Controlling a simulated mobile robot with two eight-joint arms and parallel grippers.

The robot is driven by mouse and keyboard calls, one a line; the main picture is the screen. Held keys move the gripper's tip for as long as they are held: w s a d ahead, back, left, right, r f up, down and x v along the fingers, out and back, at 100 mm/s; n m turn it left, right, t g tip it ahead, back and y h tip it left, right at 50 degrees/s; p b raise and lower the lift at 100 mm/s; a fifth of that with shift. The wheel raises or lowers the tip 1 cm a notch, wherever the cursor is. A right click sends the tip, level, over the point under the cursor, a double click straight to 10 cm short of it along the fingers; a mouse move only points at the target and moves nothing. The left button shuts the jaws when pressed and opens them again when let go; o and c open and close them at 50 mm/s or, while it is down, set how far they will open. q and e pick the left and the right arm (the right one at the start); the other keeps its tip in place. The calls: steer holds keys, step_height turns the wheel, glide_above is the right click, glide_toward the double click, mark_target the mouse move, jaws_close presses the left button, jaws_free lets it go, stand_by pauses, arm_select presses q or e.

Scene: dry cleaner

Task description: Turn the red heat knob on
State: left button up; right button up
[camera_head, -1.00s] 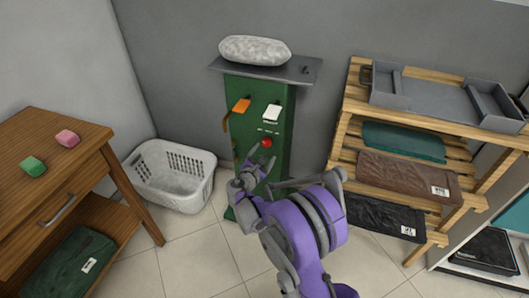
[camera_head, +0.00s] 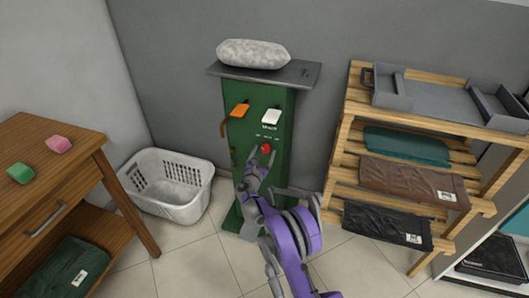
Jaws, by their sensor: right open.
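The red heat knob (camera_head: 266,148) is a small red round knob on the front of the green cabinet (camera_head: 283,125). Small printed labels sit just above it. My right gripper (camera_head: 261,156) is right at the knob, with its open fingers pointing up and beside it. Whether the fingers touch the knob is hard to tell at this size. My right arm, purple and grey, reaches up from the bottom of the view. My left gripper is not in view.
An orange switch (camera_head: 239,110) and a white switch (camera_head: 271,117) sit above the knob. A pale bundle (camera_head: 253,54) lies on the cabinet's grey top (camera_head: 301,76). A white basket (camera_head: 167,187) stands left, a wooden rack (camera_head: 344,135) right, a wooden table (camera_head: 85,140) far left.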

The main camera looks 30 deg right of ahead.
steer(key=shift+w+d, duration=0.4)
steer(key=shift+d, duration=0.1)
jaws_close()
